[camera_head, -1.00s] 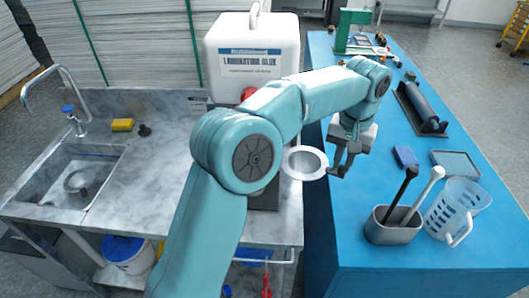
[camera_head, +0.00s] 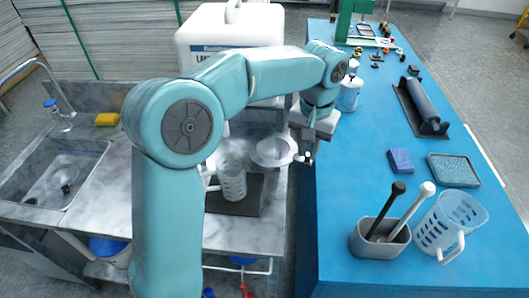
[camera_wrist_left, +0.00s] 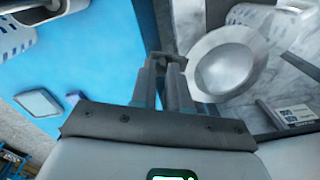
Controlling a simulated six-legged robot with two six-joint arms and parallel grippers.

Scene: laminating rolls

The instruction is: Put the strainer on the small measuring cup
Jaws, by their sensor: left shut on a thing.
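My left gripper (camera_head: 307,157) is shut on the rim of the strainer (camera_head: 274,151), a round pale metal bowl with a wide rim. The strainer hangs near the gap between the marble counter and the blue table. The small measuring cup (camera_head: 232,183), clear with markings and a handle, stands on a dark mat on the counter, just left of and nearer than the strainer. The two appear apart; the height between them is unclear. In the left wrist view the fingers (camera_wrist_left: 166,62) grip the strainer's edge (camera_wrist_left: 228,65), and the cup (camera_wrist_left: 255,14) shows beyond it. My right gripper is out of view.
On the blue table (camera_head: 340,215) stand a bin (camera_head: 375,243) with two handles, a large slotted jug (camera_head: 448,222), a blue block (camera_head: 400,161) and a tray (camera_head: 453,170). A white glue container (camera_head: 225,25) stands behind my arm. A sink (camera_head: 55,175) is left.

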